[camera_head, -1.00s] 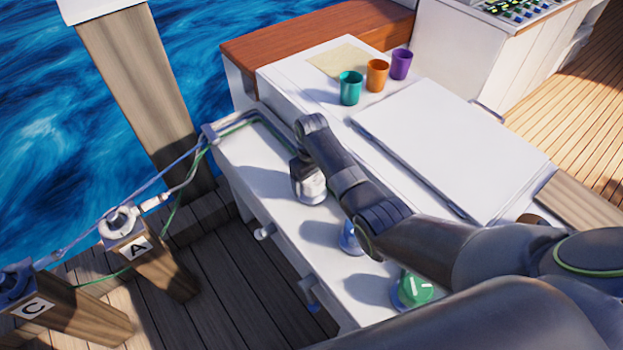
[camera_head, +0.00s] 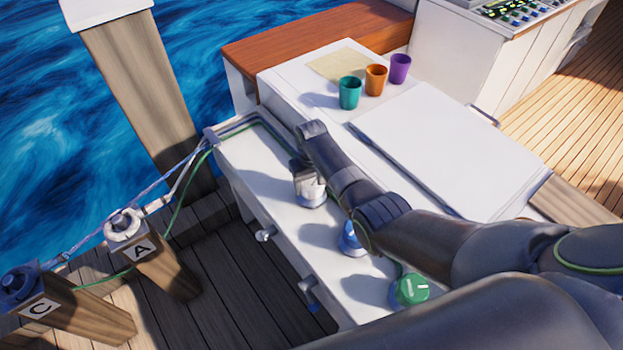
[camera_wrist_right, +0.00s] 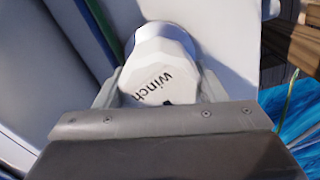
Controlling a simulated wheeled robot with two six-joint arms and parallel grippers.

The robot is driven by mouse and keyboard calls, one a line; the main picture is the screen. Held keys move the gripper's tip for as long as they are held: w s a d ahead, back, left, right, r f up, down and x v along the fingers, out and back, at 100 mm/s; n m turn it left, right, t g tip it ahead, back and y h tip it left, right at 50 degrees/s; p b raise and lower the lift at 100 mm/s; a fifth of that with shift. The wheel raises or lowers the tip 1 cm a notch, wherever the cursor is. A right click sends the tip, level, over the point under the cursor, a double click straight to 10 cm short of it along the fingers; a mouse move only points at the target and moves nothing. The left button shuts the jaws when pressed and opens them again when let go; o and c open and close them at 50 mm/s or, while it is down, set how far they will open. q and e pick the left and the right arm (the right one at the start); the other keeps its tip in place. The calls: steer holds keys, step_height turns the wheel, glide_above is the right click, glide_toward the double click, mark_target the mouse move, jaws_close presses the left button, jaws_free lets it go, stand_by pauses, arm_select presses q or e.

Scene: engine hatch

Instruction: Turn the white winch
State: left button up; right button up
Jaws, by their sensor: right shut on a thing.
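The white winch (camera_head: 312,194) stands on the white side deck, partly covered by my right gripper (camera_head: 306,172) in the head view. In the right wrist view its faceted white top (camera_wrist_right: 160,70), marked "winch", sits between the two fingers of my right gripper (camera_wrist_right: 160,90). The fingers are shut on it from both sides. My left gripper is not in view.
A blue winch (camera_head: 350,238) and a green winch (camera_head: 411,290) stand nearer on the same deck (camera_head: 265,185). Teal (camera_head: 349,92), orange (camera_head: 376,79) and purple (camera_head: 400,68) cups stand behind. Posts A (camera_head: 150,255) and C (camera_head: 75,310) carry ropes at left.

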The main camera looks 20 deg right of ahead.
steer(key=shift+r+m+p, duration=0.1)
steer(key=shift+m+p, duration=0.75)
steer(key=shift+m, duration=1.05)
steer(key=o, duration=1)
step_height(320, 180, up, 7)
steer(key=shift+f+p, duration=0.1)
steer(key=shift+p, duration=0.75)
step_height(320, 180, up, 10)
steer(key=shift+r, duration=0.25)
steer(key=shift+f, duration=0.1)
